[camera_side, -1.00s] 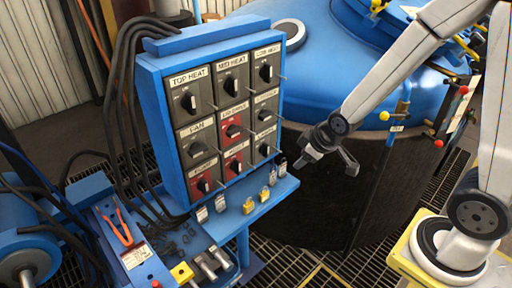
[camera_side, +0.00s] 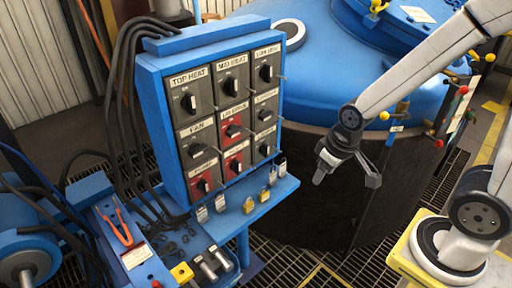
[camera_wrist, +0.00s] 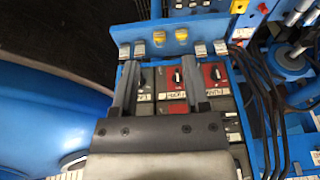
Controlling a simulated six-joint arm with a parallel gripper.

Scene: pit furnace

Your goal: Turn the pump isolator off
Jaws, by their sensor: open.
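A blue cabinet (camera_side: 152,112) carries a grid of isolators with black rotary knobs, some on red plates and some on grey. I cannot clearly read which one is labelled for the pump. Red-plated isolators sit at the centre (camera_side: 234,131), bottom left (camera_side: 204,185) and bottom middle (camera_side: 236,165). In the wrist view, two red-plated isolators (camera_wrist: 173,79) (camera_wrist: 216,76) show beyond and beside my fingers, their labels upside down. My gripper (camera_side: 345,180) is open and empty, pointing down, right of the cabinet and clear of its knobs. It also shows in the wrist view (camera_wrist: 163,68).
A blue shelf (camera_side: 262,203) with padlocks (camera_side: 249,204) and tags juts out below the panel. A large furnace vessel (camera_side: 330,75) with a blue top stands behind my gripper. Black cables (camera_side: 115,110) hang left of the cabinet. A blue bench with tools (camera_side: 130,250) is at lower left.

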